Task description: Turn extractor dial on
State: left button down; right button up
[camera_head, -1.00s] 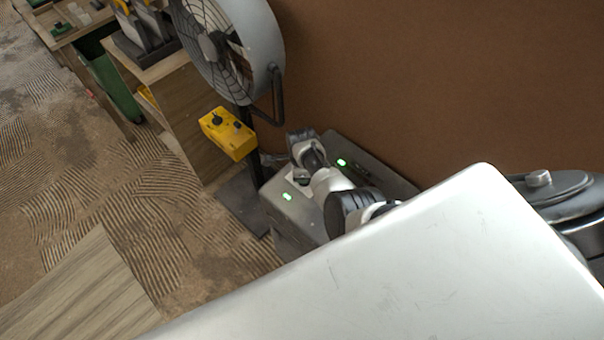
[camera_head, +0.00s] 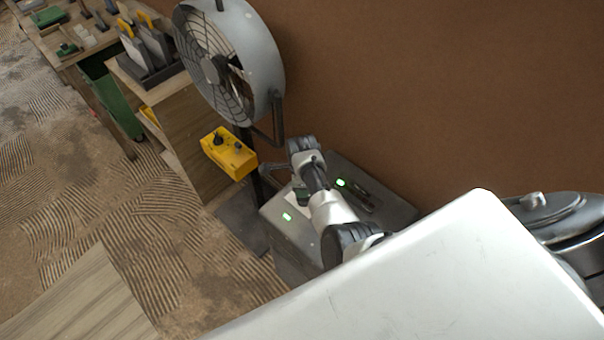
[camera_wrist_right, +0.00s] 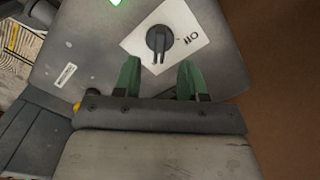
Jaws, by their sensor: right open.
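A dark round dial (camera_wrist_right: 159,40) with a raised grip sits on a white plate on top of a grey machine. Its grip points toward my gripper in the right wrist view. Lettering beside it is sideways or upside down and hard to read. In the head view the white plate (camera_head: 295,204) is partly hidden by my right arm. My right gripper (camera_wrist_right: 159,68) has two green fingers, apart and empty. They lie just short of the dial in the wrist view, one toward each side; I see no contact. My left gripper is not in view.
The grey machine (camera_head: 388,207) has green lights on top and stands by a brown wall. A large fan (camera_head: 248,60) on a stand and a yellow control box (camera_head: 229,153) are beside it. Workbenches (camera_head: 188,130) stand at upper left; the textured floor (camera_head: 160,215) is open.

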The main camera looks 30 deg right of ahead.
jog(key=shift+r, duration=2.5)
jog(key=shift+f, duration=0.1)
